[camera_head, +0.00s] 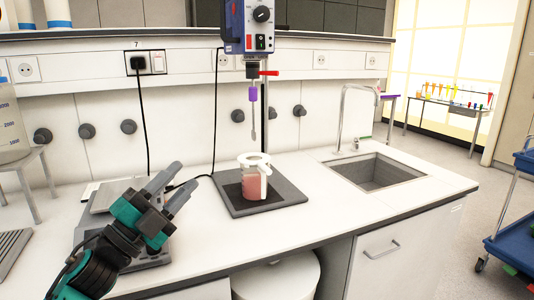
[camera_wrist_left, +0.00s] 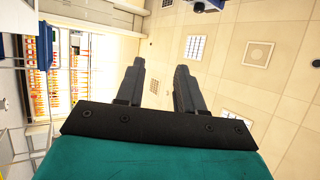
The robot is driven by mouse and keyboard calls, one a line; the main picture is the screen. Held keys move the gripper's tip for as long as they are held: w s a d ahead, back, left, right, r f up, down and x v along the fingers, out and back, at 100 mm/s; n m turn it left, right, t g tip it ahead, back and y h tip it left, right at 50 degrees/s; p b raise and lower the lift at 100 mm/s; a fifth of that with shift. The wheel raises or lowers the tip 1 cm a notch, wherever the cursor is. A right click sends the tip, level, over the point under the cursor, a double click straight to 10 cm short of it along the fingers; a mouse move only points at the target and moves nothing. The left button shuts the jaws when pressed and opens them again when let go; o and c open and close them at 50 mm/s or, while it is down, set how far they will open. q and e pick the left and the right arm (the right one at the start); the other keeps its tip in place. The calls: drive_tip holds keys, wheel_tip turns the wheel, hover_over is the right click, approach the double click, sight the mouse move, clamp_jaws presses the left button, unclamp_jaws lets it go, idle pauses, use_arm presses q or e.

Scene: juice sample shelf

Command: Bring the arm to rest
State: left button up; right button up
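My left gripper (camera_head: 170,188) is over the left part of the bench in the head view, its fingers pointing up and to the right. The two grey fingers are apart with nothing between them. They also show apart and empty in the left wrist view (camera_wrist_left: 160,88), against the ceiling and a distant shelf. My right gripper is not in view.
A glass beaker of pink liquid (camera_head: 254,184) stands on a dark stand base (camera_head: 286,192) under a blue stirrer (camera_head: 250,26). A balance (camera_head: 105,196) is partly hidden behind my left gripper. A sink (camera_head: 376,172) is at right; bench between is clear.

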use_arm(q)
drive_tip(key=s+a+f+n+y, duration=0.1)
drive_tip(key=s+f+n+y, duration=0.35)
drive_tip(key=f, duration=0.75)
drive_tip(key=s+a+f+n+y, duration=0.1)
drive_tip(key=s+f+n+y, duration=0.1)
drive_tip(key=f+n+y, duration=0.65)
drive_tip(key=s+f+n+g, duration=0.7)
drive_tip(key=s+f, duration=0.9)
drive_tip(key=f, duration=0.3)
drive_tip(key=shift+s+f+n, duration=0.2)
drive_tip(key=shift+n, duration=0.2)
drive_tip(key=shift+w+d, duration=0.1)
drive_tip(key=shift+d, duration=0.05)
